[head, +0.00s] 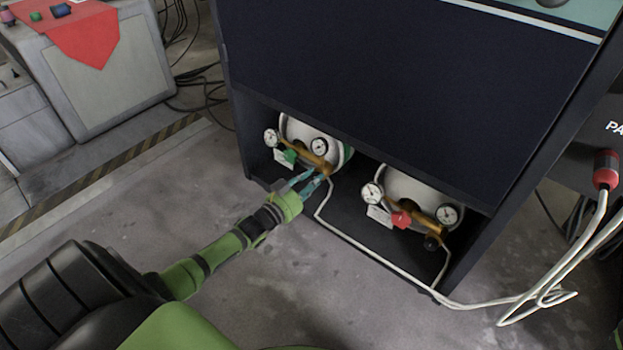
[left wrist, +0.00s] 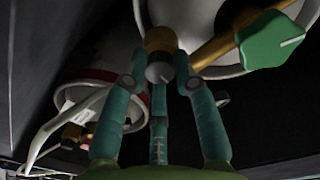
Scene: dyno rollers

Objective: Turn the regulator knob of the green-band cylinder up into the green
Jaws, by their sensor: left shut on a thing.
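The green-band cylinder (head: 300,130) lies in the left bay of a dark cabinet. Its brass regulator has two round gauges, the left one (head: 271,136) and the right one (head: 319,146), and a green valve handle (head: 290,157). My left gripper (head: 318,180) is at the right end of this regulator. In the left wrist view its teal fingers are closed around the dark regulator knob (left wrist: 160,72), below the brass body (left wrist: 160,39). The knob is mostly hidden in the head view. The gauge readings are too small to tell. My right gripper is not in view.
A second cylinder (head: 415,187) with a red handle (head: 402,219) and two gauges lies to the right; its red band shows in the left wrist view (left wrist: 98,76). A white hose (head: 365,243) runs along the cabinet's front edge. The floor before it is clear.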

